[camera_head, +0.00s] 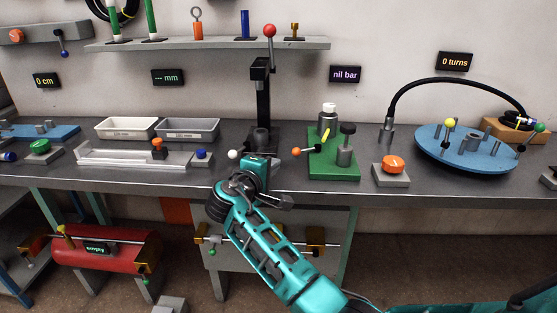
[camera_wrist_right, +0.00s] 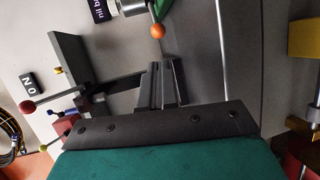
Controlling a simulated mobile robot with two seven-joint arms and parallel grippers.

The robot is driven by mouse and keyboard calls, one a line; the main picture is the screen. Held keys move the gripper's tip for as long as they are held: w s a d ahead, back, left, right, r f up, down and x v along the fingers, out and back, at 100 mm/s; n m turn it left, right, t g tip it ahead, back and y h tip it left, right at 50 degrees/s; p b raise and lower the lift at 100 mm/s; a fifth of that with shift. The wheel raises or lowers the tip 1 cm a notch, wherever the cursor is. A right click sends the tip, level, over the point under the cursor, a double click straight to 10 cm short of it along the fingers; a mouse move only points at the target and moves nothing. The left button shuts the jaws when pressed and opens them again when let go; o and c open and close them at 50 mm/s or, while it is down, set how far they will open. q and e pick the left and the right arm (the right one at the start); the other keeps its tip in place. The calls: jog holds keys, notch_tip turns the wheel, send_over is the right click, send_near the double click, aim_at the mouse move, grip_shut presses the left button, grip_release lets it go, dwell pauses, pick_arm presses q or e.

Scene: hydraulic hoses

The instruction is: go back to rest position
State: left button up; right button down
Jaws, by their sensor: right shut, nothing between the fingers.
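My right arm, teal and black, reaches in from the lower right in the head view. Its right gripper (camera_head: 286,202) is at the front edge of the workbench (camera_head: 330,192), in front of the black lever press (camera_head: 263,95) with the red ball. In the right wrist view the dark fingers (camera_wrist_right: 160,86) are together with nothing between them. They look apart from the bench objects. My left gripper is in neither view.
A green fixture (camera_head: 335,170) with an orange-ball handle stands close to the right of the gripper. An orange button box (camera_head: 392,166) and a blue round plate (camera_head: 465,150) are further right. Trays (camera_head: 190,130) stand left. A red tank (camera_head: 105,247) lies below the bench.

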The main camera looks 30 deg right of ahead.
jog(key=v, duration=0.5)
jog(key=s+a+f+y+p, duration=0.1)
jog(key=s+f+y, duration=0.3)
jog(key=f, duration=0.4)
jog(key=s+a+f+y+p, duration=0.2)
jog(key=s+f+y, duration=0.25)
jog(key=f, duration=0.45)
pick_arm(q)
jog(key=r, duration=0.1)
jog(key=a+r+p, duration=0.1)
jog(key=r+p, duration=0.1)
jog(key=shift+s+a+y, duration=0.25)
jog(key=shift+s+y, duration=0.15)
pick_arm(e)
jog(key=s+a+f+m+y, duration=0.1)
jog(key=s+m+y, duration=0.1)
jog(key=s, duration=0.7)
jog(key=s+a+f+m+t+y, duration=0.1)
jog(key=s+a+m+y, duration=0.1)
jog(key=s, duration=0.6)
jog(key=shift+s+f+m+y, duration=0.25)
jog(key=shift+s+m+y, duration=0.2)
jog(key=shift+y, duration=0.6)
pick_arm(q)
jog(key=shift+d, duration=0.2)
pick_arm(e)
jog(key=shift+w, duration=0.1)
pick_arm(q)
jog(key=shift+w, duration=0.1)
